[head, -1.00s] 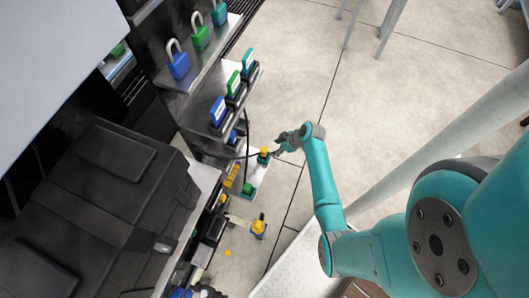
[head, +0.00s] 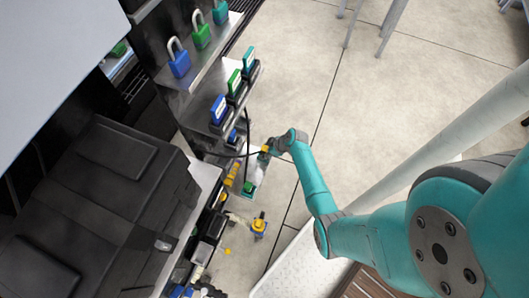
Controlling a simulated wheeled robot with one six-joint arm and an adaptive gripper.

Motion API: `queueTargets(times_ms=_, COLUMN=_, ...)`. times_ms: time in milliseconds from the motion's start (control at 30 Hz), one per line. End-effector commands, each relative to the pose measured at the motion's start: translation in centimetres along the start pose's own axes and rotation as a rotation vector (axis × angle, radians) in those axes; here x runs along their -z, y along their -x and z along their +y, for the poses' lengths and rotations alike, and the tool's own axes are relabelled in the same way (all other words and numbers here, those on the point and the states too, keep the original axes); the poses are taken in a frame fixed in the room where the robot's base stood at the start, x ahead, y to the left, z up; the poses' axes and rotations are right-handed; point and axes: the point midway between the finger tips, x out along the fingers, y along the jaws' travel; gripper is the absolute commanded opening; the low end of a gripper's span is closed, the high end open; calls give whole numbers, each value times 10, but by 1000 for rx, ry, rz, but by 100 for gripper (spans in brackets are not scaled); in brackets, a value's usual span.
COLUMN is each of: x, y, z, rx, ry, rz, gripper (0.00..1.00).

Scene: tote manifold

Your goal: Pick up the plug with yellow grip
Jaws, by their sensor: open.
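The plug with yellow grip (head: 265,150) shows as a small yellow patch at the right end of a black cable (head: 243,156), above a pale panel beside the shelves. My gripper (head: 270,148) is open and right at the plug, coming in from the right. The wrist and gripper hide part of the plug. At this size I cannot tell whether the fingers touch the yellow grip or stand around it.
Coloured padlocks (head: 179,63) and upright tags (head: 218,109) line the shelves. A large black case (head: 100,205) fills the left.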

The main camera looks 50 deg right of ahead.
Motion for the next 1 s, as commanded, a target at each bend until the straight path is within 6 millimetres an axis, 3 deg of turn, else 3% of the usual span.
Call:
queueTargets(times_ms=67, x=0, y=0, z=0, rx=0, ry=0, rz=0, gripper=56)
queueTargets(times_ms=300, x=0, y=0, z=0, rx=0, ry=0, rz=0, gripper=0)
queueTargets(times_ms=733, x=2, y=3, z=0, rx=0, ry=0, rz=0, gripper=0)
queueTargets(times_ms=1000, x=16, y=25, z=0, rx=-1, ry=0, rz=1, gripper=0)
